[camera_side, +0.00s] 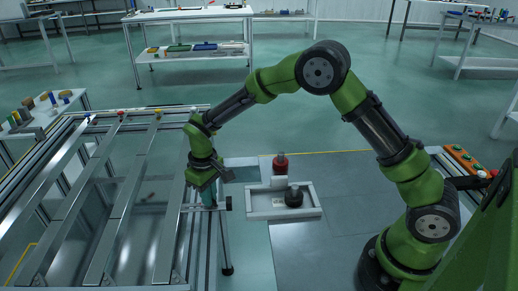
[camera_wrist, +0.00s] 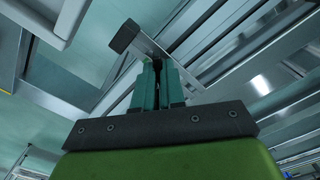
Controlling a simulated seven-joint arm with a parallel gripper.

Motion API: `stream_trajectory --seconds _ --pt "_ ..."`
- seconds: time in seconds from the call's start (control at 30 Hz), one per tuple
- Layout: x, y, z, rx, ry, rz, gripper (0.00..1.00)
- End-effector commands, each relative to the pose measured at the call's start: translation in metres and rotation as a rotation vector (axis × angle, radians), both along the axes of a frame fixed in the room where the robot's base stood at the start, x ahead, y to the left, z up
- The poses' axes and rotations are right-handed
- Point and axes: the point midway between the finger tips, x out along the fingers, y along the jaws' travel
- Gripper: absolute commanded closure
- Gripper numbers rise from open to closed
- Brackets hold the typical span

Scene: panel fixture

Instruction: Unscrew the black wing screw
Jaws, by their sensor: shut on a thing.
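My gripper (camera_side: 209,200) points down at the right rail of the metal panel fixture (camera_side: 118,205). In the wrist view its two teal fingers (camera_wrist: 155,66) are close together, shut on a small dark thing between the tips. This sits where the black wing screw would be, on the metal bar (camera_wrist: 160,52); its shape is mostly hidden by the fingers. A black block (camera_wrist: 124,36) caps the bar's end just beyond the fingertips, and a dark end also shows right of my gripper in the side view (camera_side: 228,203).
Small blue, red and yellow pieces sit along the fixture's far edge. The grey mat (camera_side: 345,190) right of the tray is clear.

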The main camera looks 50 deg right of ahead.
Motion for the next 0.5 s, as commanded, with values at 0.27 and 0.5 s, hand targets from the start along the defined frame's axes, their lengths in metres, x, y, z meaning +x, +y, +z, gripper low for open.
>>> stream_trajectory --seconds 0.27,0.5 --pt "-0.0003 0.0001 0.0016 0.002 0.001 0.258 1.00" --pt "-0.0003 0.0001 0.0015 0.002 0.001 0.484 1.00"
